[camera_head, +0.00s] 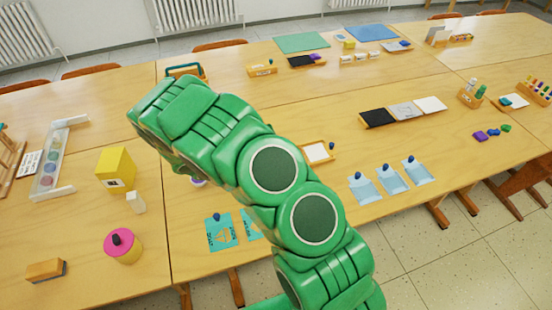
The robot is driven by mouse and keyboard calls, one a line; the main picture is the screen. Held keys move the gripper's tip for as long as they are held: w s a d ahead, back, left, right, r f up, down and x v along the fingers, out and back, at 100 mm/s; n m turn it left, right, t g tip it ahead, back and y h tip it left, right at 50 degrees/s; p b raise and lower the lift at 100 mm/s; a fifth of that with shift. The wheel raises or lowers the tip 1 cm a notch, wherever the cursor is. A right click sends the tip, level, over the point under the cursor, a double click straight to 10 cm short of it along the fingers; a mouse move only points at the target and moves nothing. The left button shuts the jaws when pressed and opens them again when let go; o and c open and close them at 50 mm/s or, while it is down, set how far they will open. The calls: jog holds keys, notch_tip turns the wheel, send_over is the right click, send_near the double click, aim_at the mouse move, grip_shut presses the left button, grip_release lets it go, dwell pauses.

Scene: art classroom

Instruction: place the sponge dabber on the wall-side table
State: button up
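I cannot pick out the sponge dabber with certainty. Small blue-knobbed pieces stand on light blue cards (392,178) at the near edge of the middle table, and another dark blue one is on a teal card (221,233). A yellow cylinder with a pink top and knob (122,247) stands on the left table. The far table top (225,68), nearest the wall and radiators, holds green and blue mats. My green arm crosses the middle of the view. My gripper's fingers do not show, nor whether they hold anything.
A yellow box (116,168), a white block (136,202) and a wooden block (46,270) stand on the left table. A clear-sided rack (60,150) is at far left. Black, grey and white panels (403,111) lie at right. Much bare wood is free.

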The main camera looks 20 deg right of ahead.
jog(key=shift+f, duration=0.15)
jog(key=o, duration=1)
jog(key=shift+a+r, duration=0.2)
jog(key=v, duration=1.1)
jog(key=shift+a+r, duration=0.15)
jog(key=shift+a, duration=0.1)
